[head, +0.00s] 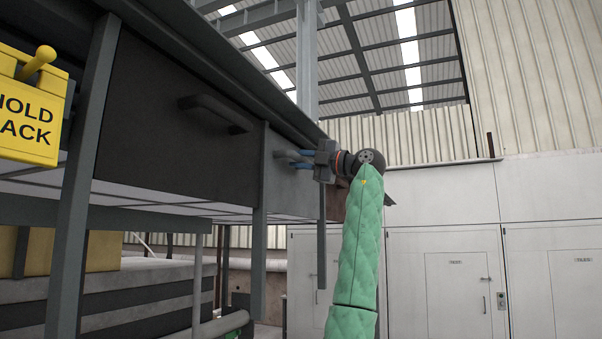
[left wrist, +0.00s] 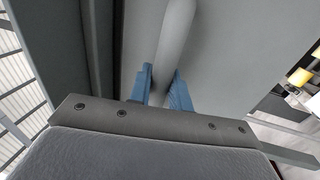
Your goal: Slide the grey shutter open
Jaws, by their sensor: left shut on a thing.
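The grey shutter (head: 284,187) is a flat panel on the right part of the raised cabinet in the head view. Its pale surface fills the right of the left wrist view (left wrist: 225,60). My left gripper (head: 285,159) is at the shutter's face, its blue fingers pointing left towards it. In the left wrist view the blue fingers (left wrist: 163,80) stand on either side of a round grey handle bar (left wrist: 176,40) and are shut on it. The handle is hardly visible in the head view. My right gripper is in neither view.
A dark panel (head: 150,125) with its own dark handle (head: 215,114) is left of the grey shutter. Grey posts (head: 84,170) stand along the frame. A yellow sign (head: 28,115) hangs at far left. White cabinets (head: 440,270) line the back right.

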